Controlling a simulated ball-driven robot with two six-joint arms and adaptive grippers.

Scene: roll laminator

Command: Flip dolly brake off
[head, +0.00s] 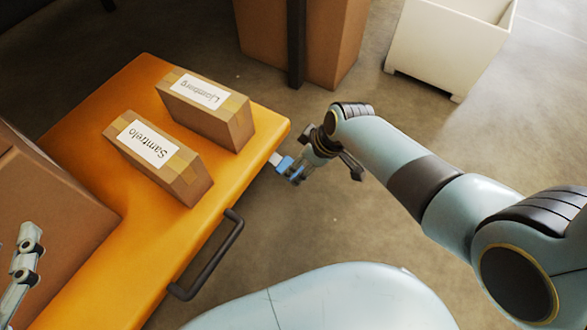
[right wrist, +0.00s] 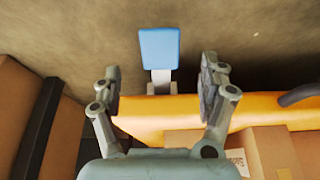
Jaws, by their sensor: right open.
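The dolly (head: 150,232) is an orange platform with a dark handle. Its brake is a blue pedal (head: 284,164) on a pale metal stem at the platform's end edge. In the right wrist view the blue pedal (right wrist: 159,47) stands out from the orange edge, between the lines of my two fingers. My right gripper (head: 299,170) is open and close beside the pedal; I cannot tell whether it touches it. The right wrist view shows the gap between its fingertips (right wrist: 161,68). My left gripper (head: 24,255) is only partly in view at the left edge; its opening is unclear.
Two labelled cartons, one marked Samtrelo (head: 180,175) and one behind it (head: 225,122), lie on the dolly. A large carton (head: 50,230) is at the left. A tall carton (head: 338,40) and a cream bin (head: 440,50) stand behind. The floor right of the dolly is clear.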

